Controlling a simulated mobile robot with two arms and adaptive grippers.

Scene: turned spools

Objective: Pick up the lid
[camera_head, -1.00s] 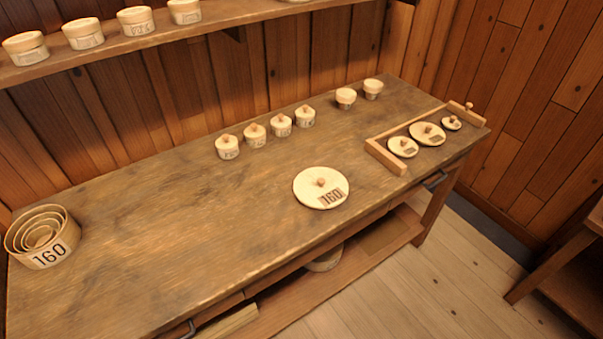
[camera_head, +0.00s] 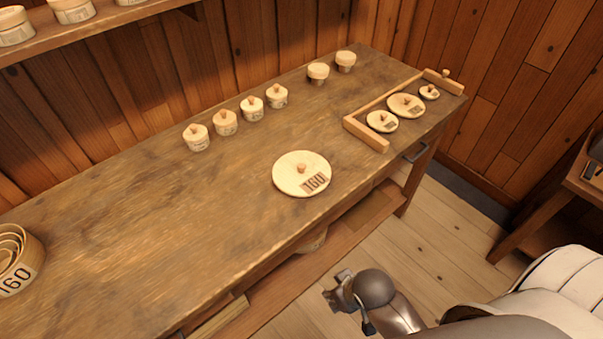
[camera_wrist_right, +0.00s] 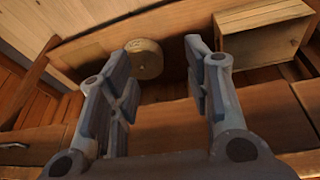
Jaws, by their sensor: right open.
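A large round pale lid (camera_head: 302,174) with a small knob and a "160" label lies flat near the front edge of the workbench. Three smaller labelled lids, the nearest of them a small lid (camera_head: 382,121), lie in a wooden rack at the right end. My right gripper (camera_head: 340,291) is off the bench's front side, over the floor and apart from every lid. In the right wrist view, its two fingers (camera_wrist_right: 155,85) are spread with nothing between them. My left gripper is not in view.
Nested round boxes marked 160 (camera_head: 18,262) stand at the bench's left end, cut by the frame. Several small lidded jars (camera_head: 226,122) stand in a row along the back. Below the bench a shelf (camera_head: 285,280) holds a round item. The left-middle bench top is clear.

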